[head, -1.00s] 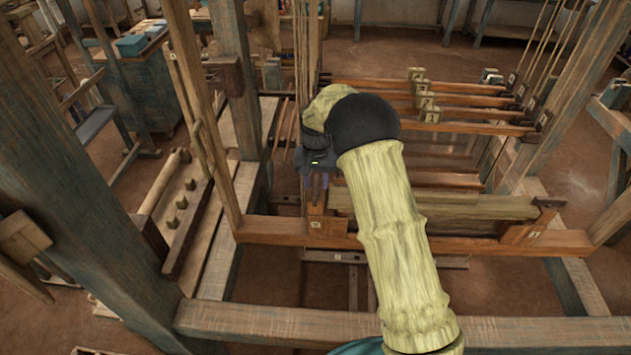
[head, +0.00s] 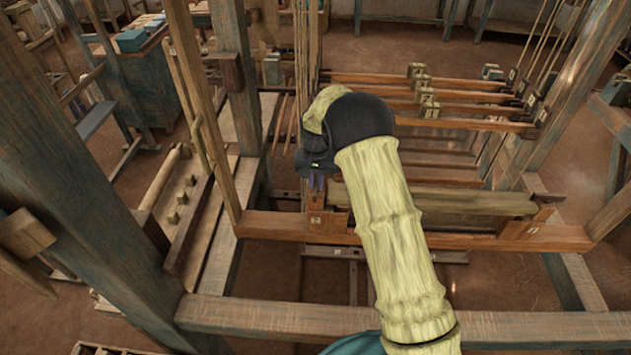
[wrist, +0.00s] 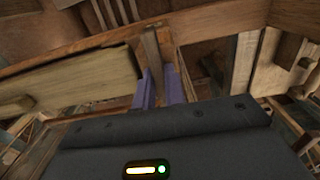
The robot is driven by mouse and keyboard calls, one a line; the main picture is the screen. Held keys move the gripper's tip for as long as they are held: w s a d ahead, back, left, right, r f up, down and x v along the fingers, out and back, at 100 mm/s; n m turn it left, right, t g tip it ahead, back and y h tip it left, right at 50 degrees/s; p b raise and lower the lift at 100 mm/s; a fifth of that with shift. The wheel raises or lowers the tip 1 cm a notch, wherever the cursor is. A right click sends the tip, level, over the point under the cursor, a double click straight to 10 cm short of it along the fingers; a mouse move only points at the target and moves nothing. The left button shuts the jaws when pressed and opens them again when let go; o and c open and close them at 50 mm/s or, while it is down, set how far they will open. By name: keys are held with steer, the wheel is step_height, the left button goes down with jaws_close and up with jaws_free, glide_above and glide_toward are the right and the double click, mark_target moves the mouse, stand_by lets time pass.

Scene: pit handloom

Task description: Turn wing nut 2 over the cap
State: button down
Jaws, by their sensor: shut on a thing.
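My gripper (head: 318,183) is above the left end of the loom's long pale wooden cap (head: 460,200) in the head view. Its purple fingers point down beside an upright block marked 2 (head: 314,219). In the wrist view my gripper (wrist: 158,88) has its two purple fingers close together around a narrow piece of brown wood, which I take to be wing nut 2 (wrist: 153,50). The cap (wrist: 75,85) runs off to the left there, beside the fingers. The wing nut is hidden in the head view by the gripper, and its exact angle over the cap cannot be told.
An orange-brown front beam (head: 400,237) crosses just below the gripper. Several thin bars with small wooden blocks (head: 427,100) lie behind, at right. Hanging cords and a thick post (head: 238,80) stand close on the left. A blue-grey rail (head: 270,318) crosses in front.

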steer(key=shift+m, duration=0.3)
steer(key=m+b, duration=0.1)
steer(key=m, duration=0.2)
steer(key=m+b, duration=0.1)
steer(key=m, duration=0.3)
steer(key=shift+m, duration=0.4)
steer(key=m, duration=0.4)
steer(key=shift+m, duration=0.3)
steer(key=m+p, duration=0.1)
steer(key=m, duration=0.3)
steer(key=shift+m, duration=0.4)
steer(key=c, duration=1.5)
jaws_free()
steer(key=shift+o, duration=0.2)
